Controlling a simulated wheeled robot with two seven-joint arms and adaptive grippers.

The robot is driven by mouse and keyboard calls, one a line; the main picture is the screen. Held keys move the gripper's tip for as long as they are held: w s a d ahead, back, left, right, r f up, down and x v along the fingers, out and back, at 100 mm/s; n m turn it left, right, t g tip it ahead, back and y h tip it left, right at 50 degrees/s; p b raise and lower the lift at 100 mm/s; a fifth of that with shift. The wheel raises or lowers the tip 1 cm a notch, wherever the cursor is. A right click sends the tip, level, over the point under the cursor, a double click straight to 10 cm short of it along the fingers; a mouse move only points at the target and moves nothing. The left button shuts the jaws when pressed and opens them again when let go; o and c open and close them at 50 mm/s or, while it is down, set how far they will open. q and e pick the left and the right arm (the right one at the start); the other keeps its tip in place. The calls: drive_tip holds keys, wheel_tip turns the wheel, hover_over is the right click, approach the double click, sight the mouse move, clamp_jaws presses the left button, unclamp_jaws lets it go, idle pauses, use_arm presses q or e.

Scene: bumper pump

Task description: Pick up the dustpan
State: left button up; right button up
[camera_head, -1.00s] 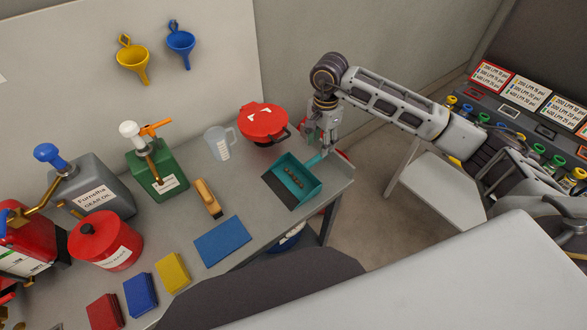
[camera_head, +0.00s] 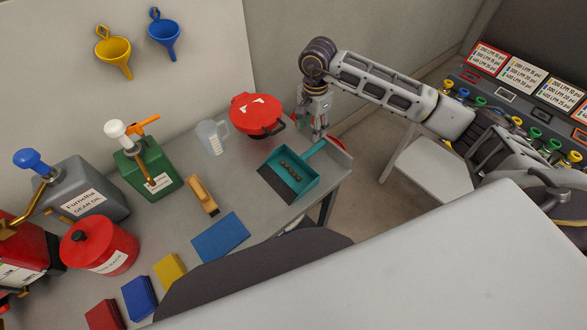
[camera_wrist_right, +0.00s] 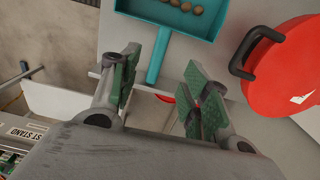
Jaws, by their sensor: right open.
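The teal dustpan (camera_head: 290,182) lies on the grey bench near its right end, with several small brown round pieces in its pan. Its handle (camera_head: 315,149) points up and right toward my right gripper (camera_head: 318,128). In the right wrist view the dustpan's pan (camera_wrist_right: 178,18) shows at the top, and its handle (camera_wrist_right: 157,58) comes down between the two green-padded fingers. My right gripper (camera_wrist_right: 160,92) is open around the handle's line, with space on both sides; I cannot tell how far above it the fingers are. My left gripper is not in view.
A red-lidded pot (camera_head: 257,114) stands close to the left of my right gripper, and shows at right in the wrist view (camera_wrist_right: 288,68). A clear measuring jug (camera_head: 212,137), a brush (camera_head: 202,195) and a blue pad (camera_head: 220,237) lie further left. The bench's right edge is near the handle.

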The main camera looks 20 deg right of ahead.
sight(308, 152)
wheel_tip(308, 152, down, 8)
drive_tip(key=shift+r+p, duration=0.25)
drive_tip(key=shift+p, duration=0.2)
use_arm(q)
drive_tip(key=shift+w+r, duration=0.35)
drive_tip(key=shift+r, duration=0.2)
use_arm(e)
drive_tip(key=shift+s+a+f+p, duration=0.15)
drive_tip(key=shift+f+p, duration=0.2)
drive_tip(key=shift+f, duration=0.6)
drive_tip(key=shift+w+a+f+p, duration=0.1)
drive_tip(key=shift+f+p, duration=0.25)
drive_tip(key=shift+f, duration=1.3)
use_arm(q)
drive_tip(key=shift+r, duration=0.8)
use_arm(e)
clamp_jaws()
